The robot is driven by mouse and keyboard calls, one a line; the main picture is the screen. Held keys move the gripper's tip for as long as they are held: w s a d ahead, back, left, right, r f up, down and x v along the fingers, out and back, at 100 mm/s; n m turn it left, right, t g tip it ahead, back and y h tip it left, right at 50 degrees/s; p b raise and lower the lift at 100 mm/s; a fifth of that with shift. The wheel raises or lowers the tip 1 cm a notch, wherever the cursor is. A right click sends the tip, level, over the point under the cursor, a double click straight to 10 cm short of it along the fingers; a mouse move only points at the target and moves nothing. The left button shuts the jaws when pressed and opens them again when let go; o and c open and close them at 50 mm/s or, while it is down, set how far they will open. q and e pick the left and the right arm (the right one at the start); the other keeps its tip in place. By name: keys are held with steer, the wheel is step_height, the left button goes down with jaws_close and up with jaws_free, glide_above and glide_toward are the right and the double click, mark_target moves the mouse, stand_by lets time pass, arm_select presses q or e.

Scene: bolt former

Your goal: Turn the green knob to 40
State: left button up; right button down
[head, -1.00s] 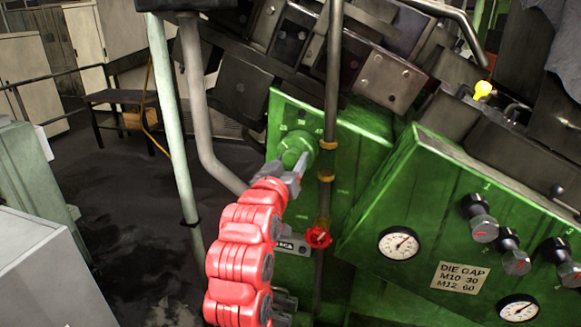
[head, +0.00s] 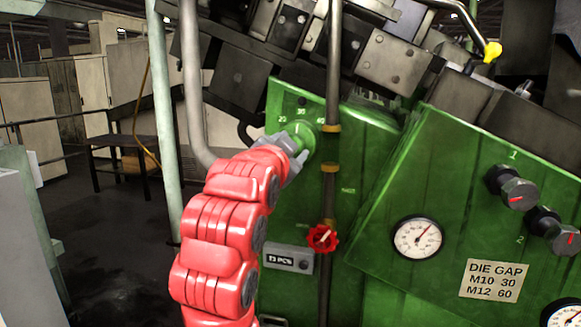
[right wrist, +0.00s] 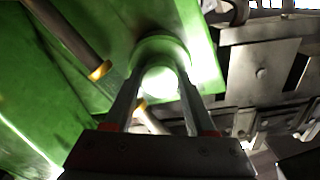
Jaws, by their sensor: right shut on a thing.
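The round green knob (head: 307,134) sits on the green panel in the head view, below scale marks that read about 20, 30 and 40. My right gripper (head: 300,148), on the red arm, is at the knob with its fingers around it. The right wrist view shows the two fingers of the right gripper (right wrist: 160,85) on either side of the knob (right wrist: 160,78), shut on it. The gripper partly covers the knob, and I cannot read its exact setting. My left gripper is not in view.
A vertical dark pipe (head: 331,190) with yellow bands runs just right of the knob. A red valve handle (head: 323,238) is below it. A sloped green panel (head: 400,280) with gauges and black knobs stands to the right. A pale post (head: 165,120) stands left.

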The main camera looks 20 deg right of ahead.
steer(key=shift+f+m+b, duration=0.15)
steer(key=shift+m+b, duration=1.3)
steer(key=shift+m, duration=2.15)
steer(key=shift+c, duration=1.2)
jaws_free()
steer(key=shift+d, duration=0.1)
steer(key=v, duration=1.7)
steer(key=shift+s, duration=0.2)
